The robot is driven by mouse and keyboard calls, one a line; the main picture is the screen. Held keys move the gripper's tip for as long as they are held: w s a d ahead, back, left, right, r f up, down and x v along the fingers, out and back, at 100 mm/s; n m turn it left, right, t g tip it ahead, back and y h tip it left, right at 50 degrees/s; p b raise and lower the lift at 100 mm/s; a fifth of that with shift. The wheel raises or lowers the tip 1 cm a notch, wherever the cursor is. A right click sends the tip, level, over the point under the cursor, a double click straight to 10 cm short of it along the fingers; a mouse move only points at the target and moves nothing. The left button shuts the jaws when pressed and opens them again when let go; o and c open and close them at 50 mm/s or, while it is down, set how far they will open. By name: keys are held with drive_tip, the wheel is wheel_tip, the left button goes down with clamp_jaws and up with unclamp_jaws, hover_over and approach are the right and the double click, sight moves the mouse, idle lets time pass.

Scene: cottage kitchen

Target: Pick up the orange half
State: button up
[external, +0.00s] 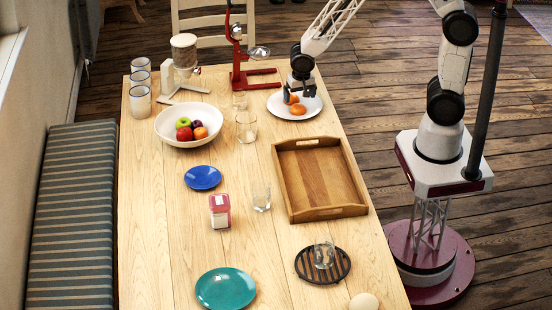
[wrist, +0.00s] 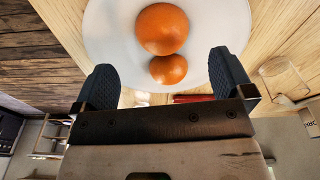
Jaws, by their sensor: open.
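Two orange halves lie on a white plate (external: 276,108) at the far right of the table. In the external view, one orange half (external: 298,110) is nearer the camera and the other (external: 292,99) is partly hidden by my gripper (external: 298,92). The wrist view shows both rounded side up, a larger-looking one (wrist: 162,28) and a smaller-looking one (wrist: 168,69), close together or touching. My gripper (wrist: 162,62) is open and empty above the plate. In the wrist view the smaller-looking half appears between its two fingertips.
A red juicer press (external: 240,75) stands left of the plate. Clear glasses (external: 246,128) stand left of it, and a wooden tray (external: 280,180) lies nearer the camera. A white bowl of fruit (external: 170,138) stands further left. The table has bare wood between them.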

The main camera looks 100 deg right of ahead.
sight(298, 105)
drive_tip(key=shift+w+d+f, duration=0.1)
drive_tip(key=shift+w+f, duration=0.05)
drive_tip(key=shift+f, duration=1.15)
drive_tip(key=shift+w+f, duration=0.1)
drive_tip(key=shift+f, duration=1.2)
drive_tip(key=c, duration=0.7)
